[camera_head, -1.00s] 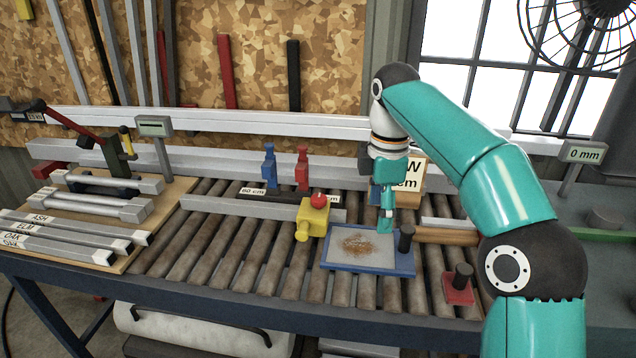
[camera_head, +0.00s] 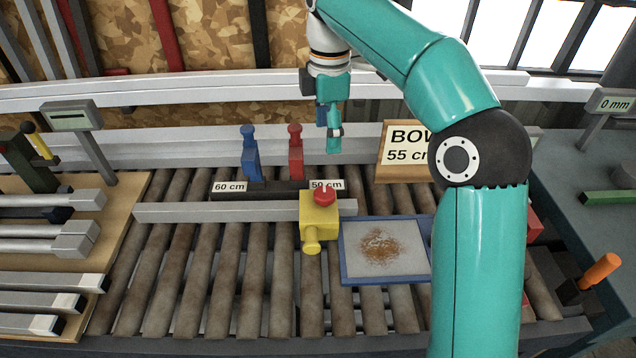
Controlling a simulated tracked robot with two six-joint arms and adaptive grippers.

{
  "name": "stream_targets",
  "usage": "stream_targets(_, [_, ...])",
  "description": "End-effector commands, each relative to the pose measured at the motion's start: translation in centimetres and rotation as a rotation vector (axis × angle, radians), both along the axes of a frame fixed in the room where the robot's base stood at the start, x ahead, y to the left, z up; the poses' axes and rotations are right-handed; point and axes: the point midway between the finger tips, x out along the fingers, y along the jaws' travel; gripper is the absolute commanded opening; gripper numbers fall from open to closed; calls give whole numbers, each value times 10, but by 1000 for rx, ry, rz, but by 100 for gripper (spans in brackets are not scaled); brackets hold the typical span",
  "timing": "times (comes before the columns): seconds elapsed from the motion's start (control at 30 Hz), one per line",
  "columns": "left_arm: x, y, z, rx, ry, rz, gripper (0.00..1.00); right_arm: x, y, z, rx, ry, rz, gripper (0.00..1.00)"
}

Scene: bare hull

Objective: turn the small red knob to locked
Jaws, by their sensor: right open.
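The small red knob (camera_head: 324,195) sits on top of a yellow block (camera_head: 318,223) with a yellow peg at its front. The block is on a grey rail (camera_head: 235,211) across the roller table. My right gripper (camera_head: 334,142) is open and empty. It points down, above the knob in the picture and apart from it. Its teal fingers look close together from this side. Nothing hides the knob's top. My left gripper is not in view.
Blue (camera_head: 250,155) and red (camera_head: 295,152) upright stops stand behind the rail, with 60 cm and 50 cm labels. A blue-framed tray (camera_head: 345,262) lies right of the block. A BOW 55 cm sign (camera_head: 400,160) stands behind.

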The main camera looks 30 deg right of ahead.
Motion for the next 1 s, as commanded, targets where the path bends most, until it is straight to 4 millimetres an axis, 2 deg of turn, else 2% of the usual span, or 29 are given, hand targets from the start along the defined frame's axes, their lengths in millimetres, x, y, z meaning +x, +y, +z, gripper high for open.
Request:
stream_targets(0.27, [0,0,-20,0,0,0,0,3,6,-55,1,7,13,74])
stream_targets(0.6, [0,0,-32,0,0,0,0,5,8,-125,1,6,18,74])
stream_targets(0.8, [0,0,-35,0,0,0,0,6,9,-150,1,3,18,74])
stream_targets(1.0, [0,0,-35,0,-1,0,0,6,9,-158,1,2,18,74])
